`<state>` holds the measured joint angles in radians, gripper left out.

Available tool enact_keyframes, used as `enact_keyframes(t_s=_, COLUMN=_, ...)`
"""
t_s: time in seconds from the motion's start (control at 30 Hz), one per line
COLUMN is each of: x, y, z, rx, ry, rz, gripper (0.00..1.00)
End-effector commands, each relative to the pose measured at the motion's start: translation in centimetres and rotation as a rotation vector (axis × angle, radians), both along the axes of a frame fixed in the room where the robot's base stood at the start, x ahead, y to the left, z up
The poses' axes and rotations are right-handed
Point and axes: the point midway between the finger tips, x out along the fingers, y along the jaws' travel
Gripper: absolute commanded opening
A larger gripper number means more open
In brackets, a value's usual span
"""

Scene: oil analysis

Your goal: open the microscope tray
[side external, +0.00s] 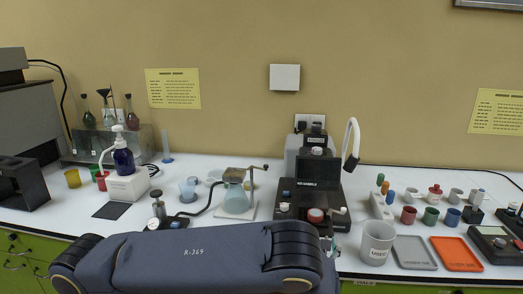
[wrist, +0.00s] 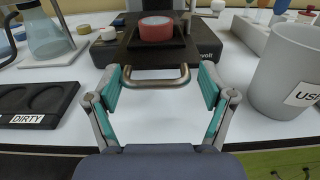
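The microscope (side external: 317,172) is a dark instrument at the back of the bench. Its black tray (wrist: 184,43) carries a round red sample (wrist: 156,29) and has a metal bar handle (wrist: 156,83) on its front. The red sample also shows in the side external view (side external: 316,214). My gripper (wrist: 160,84) is open, its teal-padded fingers apart on the left and right of the handle. The handle's ends look close to the fingertips, but I cannot tell if they touch. Nothing is held. In the side external view my arm mostly hides the gripper.
A grey cup marked "USED" (wrist: 283,78) stands close to the right of my gripper. A black holder labelled "DIRTY" (wrist: 34,104) lies to the left. A conical flask (wrist: 43,35) on a stand is at the back left. Grey (side external: 414,252) and orange (side external: 456,254) trays lie farther right.

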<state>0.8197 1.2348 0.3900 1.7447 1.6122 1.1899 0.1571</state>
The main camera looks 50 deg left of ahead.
Motion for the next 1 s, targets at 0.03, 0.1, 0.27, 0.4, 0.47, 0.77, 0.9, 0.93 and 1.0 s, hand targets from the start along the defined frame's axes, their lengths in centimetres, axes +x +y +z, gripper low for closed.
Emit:
enact_keyframes(t_s=0.03, x=0.0, y=0.1, z=0.0, rx=0.001, ry=0.001, rz=0.002, gripper=0.81)
enact_keyframes(t_s=0.1, x=-0.2, y=-0.1, z=0.0, rx=0.001, ry=0.001, rz=0.002, gripper=0.81)
enact_keyframes(t_s=0.27, x=-1.7, y=-1.6, z=0.0, rx=0.001, ry=0.001, rz=0.0, gripper=0.81)
enact_keyframes(t_s=0.4, x=-3.9, y=-3.9, z=0.0, rx=0.0, ry=0.001, rz=-0.003, gripper=0.81)
enact_keyframes(t_s=0.47, x=-4.9, y=-4.9, z=0.0, rx=0.0, ry=0.0, rz=-0.003, gripper=0.81)
enact_keyframes(t_s=0.77, x=-8.2, y=-8.1, z=0.0, rx=0.0, ry=0.0, rz=-0.002, gripper=0.81)
enact_keyframes(t_s=0.9, x=-8.6, y=-8.5, z=0.0, rx=0.0, ry=0.0, rz=-0.001, gripper=0.81)
enact_keyframes(t_s=0.93, x=-8.6, y=-8.5, z=0.0, rx=0.0, ry=0.0, rz=0.0, gripper=0.81)
enact_keyframes(t_s=1.0, x=-8.6, y=-8.5, z=0.0, rx=0.0, ry=0.0, rz=0.0, gripper=0.81)
